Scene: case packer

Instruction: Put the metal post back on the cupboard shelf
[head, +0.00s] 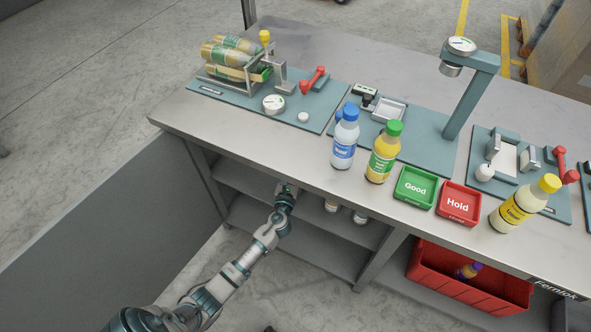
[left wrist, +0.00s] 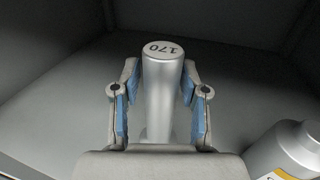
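The metal post (left wrist: 164,95) is a silver cylinder with "170" on its top end. In the left wrist view it is between the blue-padded fingers of my left gripper (left wrist: 160,98). The pads are close to its sides, but I cannot tell whether they press on it. Its lower end is hidden behind the gripper body. In the head view my left gripper (head: 288,188) reaches under the worktop at the front of the cupboard shelf (head: 250,188), and the post cannot be made out there. My right gripper is not in view.
A silver-white container (left wrist: 285,152) stands right of the gripper. In the head view, small containers (head: 360,216) are partly visible under the worktop edge (head: 255,152). Shelf floor beyond the post (left wrist: 225,85) looks clear. A red crate (head: 470,285) sits lower right.

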